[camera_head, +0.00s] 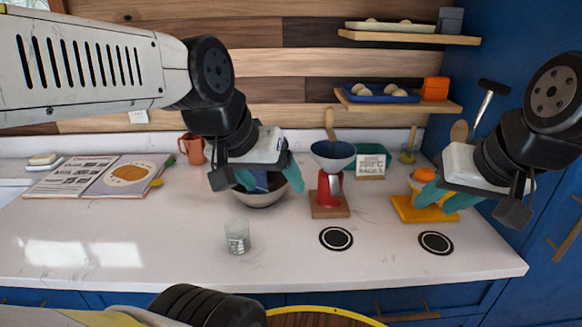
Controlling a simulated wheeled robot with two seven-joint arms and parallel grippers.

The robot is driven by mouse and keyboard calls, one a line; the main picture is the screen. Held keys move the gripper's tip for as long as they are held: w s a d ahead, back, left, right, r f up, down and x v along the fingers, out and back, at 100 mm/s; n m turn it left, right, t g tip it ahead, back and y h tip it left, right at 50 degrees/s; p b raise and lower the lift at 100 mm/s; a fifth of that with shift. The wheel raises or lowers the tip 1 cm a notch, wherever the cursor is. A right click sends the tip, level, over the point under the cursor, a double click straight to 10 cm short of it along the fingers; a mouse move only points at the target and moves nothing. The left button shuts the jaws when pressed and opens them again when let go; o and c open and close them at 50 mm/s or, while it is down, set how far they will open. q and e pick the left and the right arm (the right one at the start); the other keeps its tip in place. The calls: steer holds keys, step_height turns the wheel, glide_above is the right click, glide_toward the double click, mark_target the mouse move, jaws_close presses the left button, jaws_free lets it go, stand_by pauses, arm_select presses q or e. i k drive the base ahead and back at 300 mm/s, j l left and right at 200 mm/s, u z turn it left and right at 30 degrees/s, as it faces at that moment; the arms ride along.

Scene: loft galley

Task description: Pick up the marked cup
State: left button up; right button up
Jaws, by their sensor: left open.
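A small clear glass cup (237,238) with pale markings on its side stands upright on the white counter, left of the two black discs. My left gripper (258,182) is open, its teal fingers apart above a metal bowl (262,199), behind and above the glass cup. Nothing shows between those fingers except the bowl area behind them. My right gripper (440,200) hangs over a yellow board (405,211) at the right, its teal fingers apart. It partly hides an orange item on that board.
A red stand with a blue funnel (333,155) is right of the bowl. An orange mug (192,149) and open book (105,177) are at the left. Black discs (336,239) lie at the front right. The counter's front left is clear. Shelves (410,37) hang above.

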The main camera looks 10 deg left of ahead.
mark_target(236, 229)
steer(key=k+j, duration=0.1)
steer(key=j, duration=0.3)
steer(key=k+j, duration=0.1)
steer(key=j, duration=0.3)
steer(key=k+j+z, duration=0.1)
steer(key=j, duration=0.25)
steer(key=k+j, duration=0.1)
steer(key=j, duration=0.3)
steer(key=k+j, duration=0.1)
steer(key=j, duration=0.3)
steer(key=k+j+z, duration=0.1)
steer(key=j, duration=0.25)
